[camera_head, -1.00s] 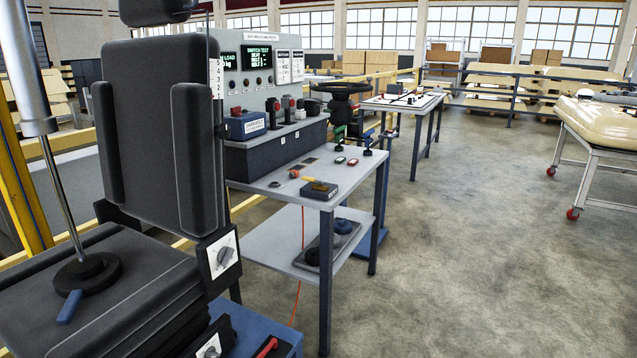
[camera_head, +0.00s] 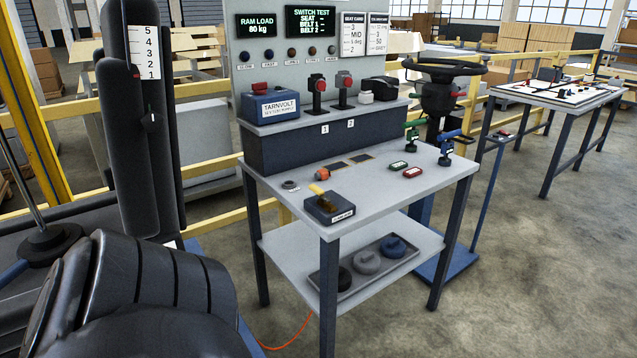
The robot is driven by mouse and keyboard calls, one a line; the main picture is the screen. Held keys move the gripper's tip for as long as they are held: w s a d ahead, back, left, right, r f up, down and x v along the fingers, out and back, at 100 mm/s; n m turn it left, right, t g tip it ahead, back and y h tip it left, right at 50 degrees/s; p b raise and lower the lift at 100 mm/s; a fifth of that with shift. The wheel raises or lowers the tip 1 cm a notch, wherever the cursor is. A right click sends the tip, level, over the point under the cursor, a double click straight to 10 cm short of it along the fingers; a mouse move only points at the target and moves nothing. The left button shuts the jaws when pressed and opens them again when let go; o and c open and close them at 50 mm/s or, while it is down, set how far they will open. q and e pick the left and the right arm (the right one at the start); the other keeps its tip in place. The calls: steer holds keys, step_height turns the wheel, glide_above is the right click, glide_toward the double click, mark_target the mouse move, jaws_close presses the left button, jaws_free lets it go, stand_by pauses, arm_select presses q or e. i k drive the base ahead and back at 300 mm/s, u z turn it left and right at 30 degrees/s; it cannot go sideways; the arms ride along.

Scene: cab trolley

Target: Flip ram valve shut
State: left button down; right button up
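I cannot tell for certain which part is the ram valve. A small dark box (camera_head: 329,208) with a yellow lever (camera_head: 317,190) sits at the front of the grey table; its label is too small to read. At the left, a metal ram rod (camera_head: 22,190) ends in a round black foot (camera_head: 48,238), with a blue handle (camera_head: 12,272) beside it. The console screen (camera_head: 261,25) reads "RAM LOAD 80 kg". Neither of my grippers shows. A shiny black rounded form fills the lower left; it may be my arm.
The grey table (camera_head: 375,205) carries a blue box (camera_head: 274,107), red-topped levers and green and blue handled fittings. Its lower shelf holds a tray of round weights (camera_head: 367,262). A black handwheel (camera_head: 443,68) stands behind. The black seat back (camera_head: 140,150) is left.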

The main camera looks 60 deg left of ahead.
mark_target(313, 188)
steer(key=u, duration=1)
steer(key=i, duration=1.1)
steer(key=u, duration=1.05)
